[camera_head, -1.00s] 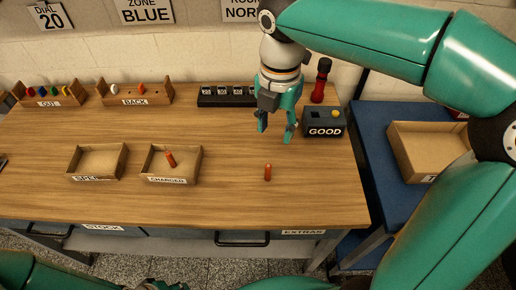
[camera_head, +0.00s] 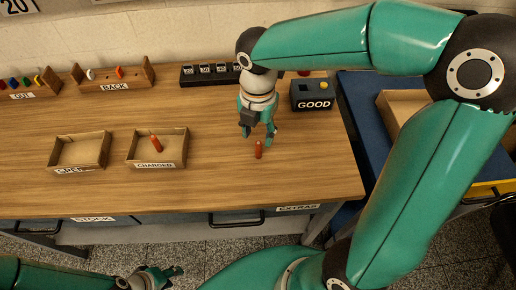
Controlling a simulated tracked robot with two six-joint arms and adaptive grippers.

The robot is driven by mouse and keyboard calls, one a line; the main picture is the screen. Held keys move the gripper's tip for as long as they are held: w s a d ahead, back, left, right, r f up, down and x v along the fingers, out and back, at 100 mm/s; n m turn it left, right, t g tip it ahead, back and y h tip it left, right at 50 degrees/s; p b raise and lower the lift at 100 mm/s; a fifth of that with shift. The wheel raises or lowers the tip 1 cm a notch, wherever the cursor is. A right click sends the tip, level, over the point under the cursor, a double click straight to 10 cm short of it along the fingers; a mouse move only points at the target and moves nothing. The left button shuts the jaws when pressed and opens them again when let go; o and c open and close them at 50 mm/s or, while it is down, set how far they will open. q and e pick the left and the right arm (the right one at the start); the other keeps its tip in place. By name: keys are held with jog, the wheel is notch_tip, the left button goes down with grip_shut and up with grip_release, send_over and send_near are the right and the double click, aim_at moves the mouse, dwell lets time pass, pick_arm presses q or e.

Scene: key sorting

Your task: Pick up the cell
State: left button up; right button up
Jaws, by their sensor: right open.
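An orange-red cell (camera_head: 258,150) stands upright on the wooden table, to the right of the tray labelled CHARGED. Another orange-red cell (camera_head: 156,143) is in the CHARGED tray (camera_head: 170,165), tilted. My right gripper (camera_head: 257,137) points down with its fingers apart, just above and behind the standing cell. It does not appear to hold anything; I cannot tell whether a finger overlaps the cell's far side. My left gripper (camera_head: 165,277) is low at the bottom edge, in front of the table, and its jaw opening is not clear.
An empty-looking tray (camera_head: 63,169) sits left of the CHARGED tray. A dark GOOD box (camera_head: 313,105) with a yellow button stands right of my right gripper. BACK (camera_head: 115,86) and OUT racks line the back left, near a dark slotted block. The table's front middle is clear.

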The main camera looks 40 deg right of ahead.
aim_at(258, 143)
jog(key=shift+f, duration=2.4)
grip_shut()
